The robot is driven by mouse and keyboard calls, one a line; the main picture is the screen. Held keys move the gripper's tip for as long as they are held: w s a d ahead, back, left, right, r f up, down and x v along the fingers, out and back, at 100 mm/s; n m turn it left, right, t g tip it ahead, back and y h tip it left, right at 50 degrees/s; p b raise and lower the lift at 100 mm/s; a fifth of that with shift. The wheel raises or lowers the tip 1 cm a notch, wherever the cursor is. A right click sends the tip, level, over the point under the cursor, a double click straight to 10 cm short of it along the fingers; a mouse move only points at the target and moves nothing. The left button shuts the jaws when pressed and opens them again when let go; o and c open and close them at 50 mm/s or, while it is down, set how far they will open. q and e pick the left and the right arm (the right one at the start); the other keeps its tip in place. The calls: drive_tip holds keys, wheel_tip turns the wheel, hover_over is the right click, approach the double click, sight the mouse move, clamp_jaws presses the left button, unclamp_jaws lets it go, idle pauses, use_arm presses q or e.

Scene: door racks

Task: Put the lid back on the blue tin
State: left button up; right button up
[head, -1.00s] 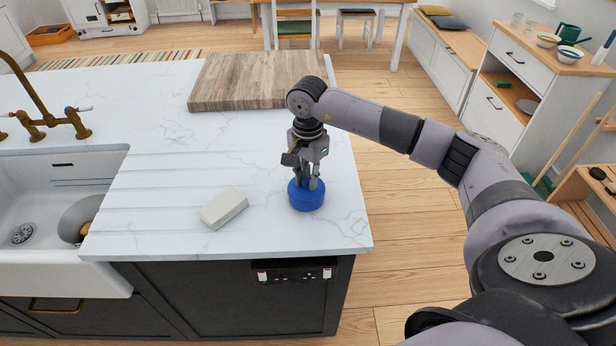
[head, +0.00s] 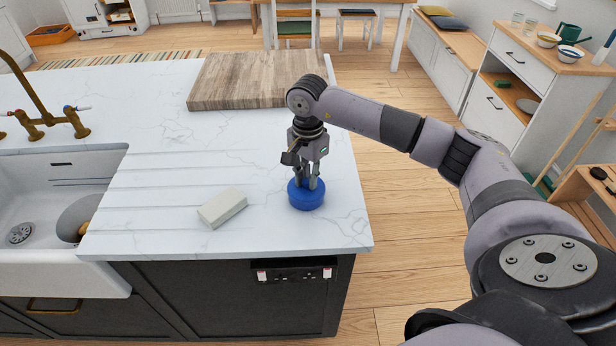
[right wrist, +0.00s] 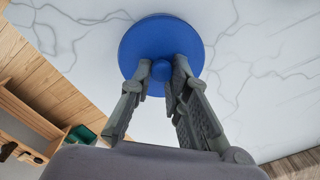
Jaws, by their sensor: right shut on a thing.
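The blue tin (head: 307,201) stands upright near the right front corner of the white marble worktop. A round blue lid (right wrist: 140,42) with a small knob (right wrist: 161,70) shows from above in the right wrist view. In the head view the lid and the tin look like one blue shape, and I see no gap between them. My right gripper (head: 309,185) points down from above and is shut on the lid's knob. Its two fingers (right wrist: 162,78) sit either side of the knob in the right wrist view. The tin's far side and inside are hidden. My left gripper is not in view.
A pale block (head: 222,207) lies on the worktop left of the tin. A wooden board (head: 250,80) lies further back. A white sink (head: 30,195) with a brass tap (head: 45,122) is at the left. The worktop's right edge is close to the tin.

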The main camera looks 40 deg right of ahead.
idle(0.4)
drive_tip(key=o, duration=0.9)
drive_tip(key=o, duration=0.5)
drive_tip(key=shift+r+p, duration=1.85)
drive_tip(key=shift+r, duration=1.65)
drive_tip(key=shift+c, duration=0.5)
